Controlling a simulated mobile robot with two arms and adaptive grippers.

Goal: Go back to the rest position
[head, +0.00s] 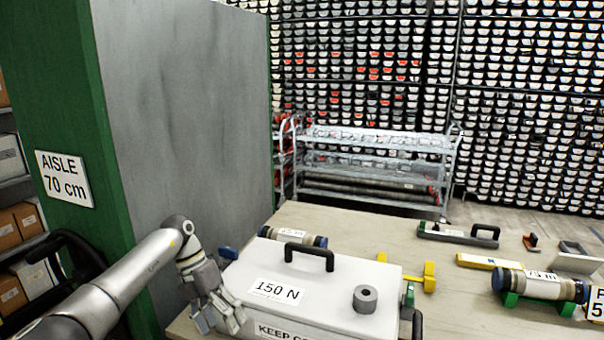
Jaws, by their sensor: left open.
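My left arm comes in from the lower left. My left gripper (218,312) hangs open at the left end of a white lidded case (335,290), close to its edge; I cannot tell whether it touches. A blue piece (228,253) sits at the case's back left corner. No object shows between the left fingers. My right gripper is not in view.
A grey panel with a green post (75,120) stands close on the left, marked "AISLE 70 cm". The wooden table (375,228) holds a capped liner tube (540,285) on a green cradle, a yellow bar (488,262) and a black-handled tool (458,234). A cart (370,165) stands behind.

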